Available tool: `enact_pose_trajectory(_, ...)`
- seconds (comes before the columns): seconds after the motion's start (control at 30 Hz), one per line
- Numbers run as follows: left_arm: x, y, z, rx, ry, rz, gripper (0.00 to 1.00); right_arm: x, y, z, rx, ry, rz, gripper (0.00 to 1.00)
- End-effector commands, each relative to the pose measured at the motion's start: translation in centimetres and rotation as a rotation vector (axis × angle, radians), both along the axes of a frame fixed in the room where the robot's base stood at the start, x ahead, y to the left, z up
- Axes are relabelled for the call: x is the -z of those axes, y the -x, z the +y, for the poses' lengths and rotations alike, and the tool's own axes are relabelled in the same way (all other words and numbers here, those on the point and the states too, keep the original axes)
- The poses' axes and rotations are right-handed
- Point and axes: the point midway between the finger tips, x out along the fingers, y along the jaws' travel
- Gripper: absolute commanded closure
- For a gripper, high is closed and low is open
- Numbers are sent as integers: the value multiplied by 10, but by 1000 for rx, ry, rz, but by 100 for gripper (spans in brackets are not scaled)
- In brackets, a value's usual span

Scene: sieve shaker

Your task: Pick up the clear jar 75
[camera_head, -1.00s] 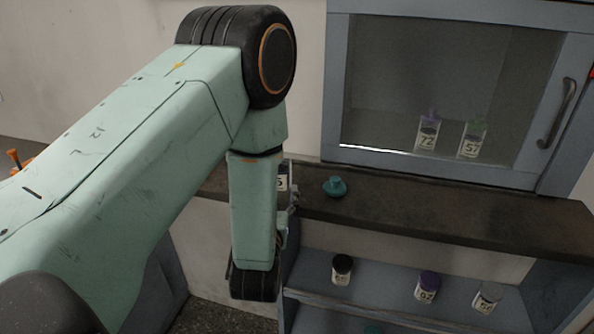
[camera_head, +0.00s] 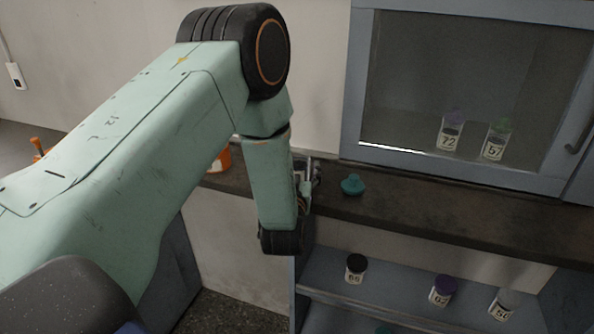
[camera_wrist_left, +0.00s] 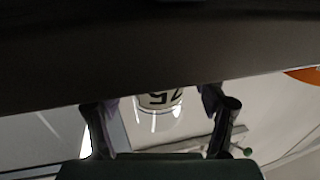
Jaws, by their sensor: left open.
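The clear jar 75 (camera_wrist_left: 158,100) shows in the left wrist view, its white label with dark digits upside down in the picture. A dark surface across the top of that view hides part of it. My left gripper (camera_wrist_left: 158,112) is open, with one finger on each side of the jar; I cannot tell whether either touches it. In the head view my left gripper (camera_head: 308,180) is at the counter's edge, partly hidden by my arm, and I cannot make out the jar there. My right gripper is not in view.
A teal knobbed piece (camera_head: 352,185) lies on the dark counter (camera_head: 430,212), right of my gripper. A glass-fronted cabinet (camera_head: 352,90) holds jars 72 (camera_head: 449,140) and 57 (camera_head: 494,147). Several jars, one black-lidded (camera_head: 355,272), stand on the shelf below. An orange object (camera_head: 222,160) is behind my arm.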

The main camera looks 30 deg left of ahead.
Motion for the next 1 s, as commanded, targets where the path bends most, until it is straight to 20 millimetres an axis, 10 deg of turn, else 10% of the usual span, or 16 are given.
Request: enact_pose_trajectory(1.0, -1, 0, 0, 0, -1, -2, 92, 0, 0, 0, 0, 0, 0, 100)
